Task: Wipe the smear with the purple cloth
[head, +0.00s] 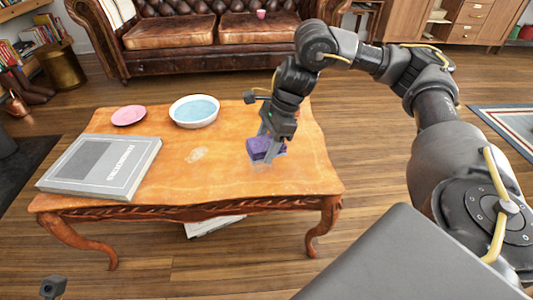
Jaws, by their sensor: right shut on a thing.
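The purple cloth (258,148) is a folded block at the right part of the wooden coffee table (230,185). My right gripper (268,150) points down and is shut on the cloth. Whether the cloth touches the tabletop is hard to tell. The smear (197,154) is a pale patch on the tabletop, to the left of the cloth and apart from it. A second faint pale patch may lie just below the cloth. At the bottom left edge a small dark part (53,287) shows, but my left gripper's fingers do not.
A large grey book (125,150) lies on the table's left side. A pink plate (129,115) and a white bowl with a blue inside (195,110) stand along the back. A brown leather sofa (190,30) stands behind.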

